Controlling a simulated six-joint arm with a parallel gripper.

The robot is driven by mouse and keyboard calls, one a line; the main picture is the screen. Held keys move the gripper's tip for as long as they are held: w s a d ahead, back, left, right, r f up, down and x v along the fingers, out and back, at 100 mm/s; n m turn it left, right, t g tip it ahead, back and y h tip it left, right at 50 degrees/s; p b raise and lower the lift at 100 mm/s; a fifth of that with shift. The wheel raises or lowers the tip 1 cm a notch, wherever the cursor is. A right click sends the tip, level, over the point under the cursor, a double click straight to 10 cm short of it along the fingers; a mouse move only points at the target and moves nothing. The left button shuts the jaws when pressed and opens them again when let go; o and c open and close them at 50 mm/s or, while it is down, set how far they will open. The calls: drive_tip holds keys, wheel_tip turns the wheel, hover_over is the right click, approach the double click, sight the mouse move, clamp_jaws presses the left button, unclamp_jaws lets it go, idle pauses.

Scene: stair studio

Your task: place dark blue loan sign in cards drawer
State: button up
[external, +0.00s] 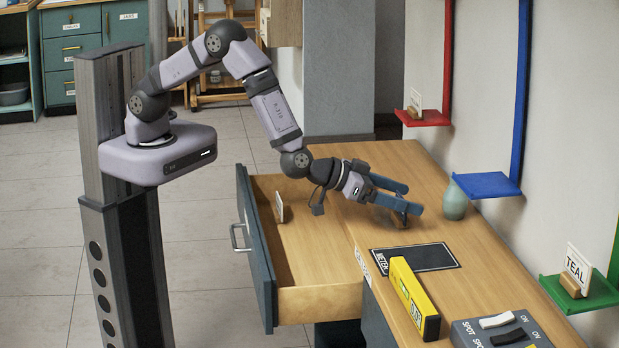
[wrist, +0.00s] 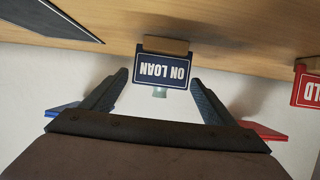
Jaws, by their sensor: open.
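The dark blue loan sign (wrist: 162,70), reading "ON LOAN" upside down in the wrist view, stands in a wooden base (wrist: 166,46) on the desk. My gripper (wrist: 160,78) is open, with one finger on each side of the sign and visible gaps between. In the external view my gripper (external: 409,198) is low over the desk, and I cannot make out the sign there. The drawer (external: 318,301) is pulled out to the left of the desk. A small white card in a wooden stand (external: 279,209) is inside it; most of its floor is bare.
A pale teal vase (external: 455,201) stands just right of my gripper. A red sign (wrist: 307,88) is at the wrist view's right. The desk holds a dark mat (external: 415,257), yellow box (external: 414,298) and switch panel (external: 500,331). The blue shelf (external: 487,185) looks empty.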

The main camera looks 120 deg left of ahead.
drive_tip(key=b+v, duration=0.1)
drive_tip(key=v, duration=1.1)
drive_tip(key=shift+r, duration=0.15)
